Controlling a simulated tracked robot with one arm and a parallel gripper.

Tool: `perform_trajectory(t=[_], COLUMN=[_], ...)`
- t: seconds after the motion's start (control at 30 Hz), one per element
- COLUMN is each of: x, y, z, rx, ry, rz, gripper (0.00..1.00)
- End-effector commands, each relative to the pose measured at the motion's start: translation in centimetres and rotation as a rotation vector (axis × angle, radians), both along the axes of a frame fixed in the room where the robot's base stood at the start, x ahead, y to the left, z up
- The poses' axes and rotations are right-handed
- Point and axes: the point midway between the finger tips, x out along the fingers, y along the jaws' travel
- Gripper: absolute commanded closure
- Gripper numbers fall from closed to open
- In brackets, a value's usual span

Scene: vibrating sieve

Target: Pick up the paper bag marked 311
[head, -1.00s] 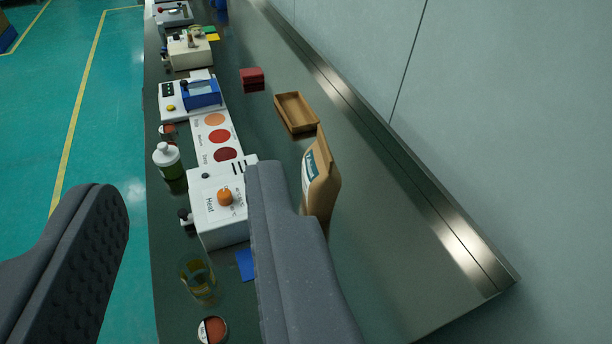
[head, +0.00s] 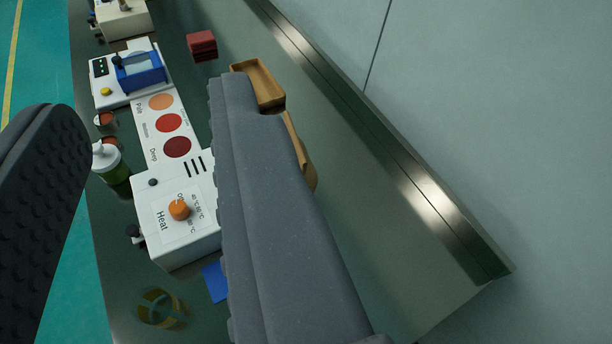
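A brown paper bag (head: 302,158) stands on the dark bench, mostly hidden behind the right finger of my gripper. Only its right edge shows, and no number on it can be read. My gripper (head: 135,95) is open, with its two grey fingers wide apart. The right finger overlaps the bag in the picture; I cannot tell whether they touch. Between the fingers I see the white heater box and the bottle, and nothing is held.
A white Heat box (head: 172,225) with an orange knob stands left of the right finger. A green bottle (head: 110,165), colour chart (head: 150,125), blue-and-white device (head: 130,75), brown tray (head: 262,80) and red block (head: 202,45) line the bench. A wall bounds the right; bench beside it is clear.

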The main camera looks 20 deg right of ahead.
Motion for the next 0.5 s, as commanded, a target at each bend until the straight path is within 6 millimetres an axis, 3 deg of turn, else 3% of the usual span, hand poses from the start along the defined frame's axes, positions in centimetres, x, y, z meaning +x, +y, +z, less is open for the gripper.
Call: perform_trajectory(t=[0.13,0.3,0.4,0.5], x=[5.7,10.2,11.3,11.6], y=[-5.8,-10.9,-12.3,-12.6], z=[-5.7,-14.5,-19.1,-22.5], rx=[-0.027,-0.050,-0.038,-0.018], ry=[0.064,0.120,0.141,0.149], rz=[-0.067,-0.075,-0.049,-0.016], gripper=[0.67,0.67,0.67,0.67])
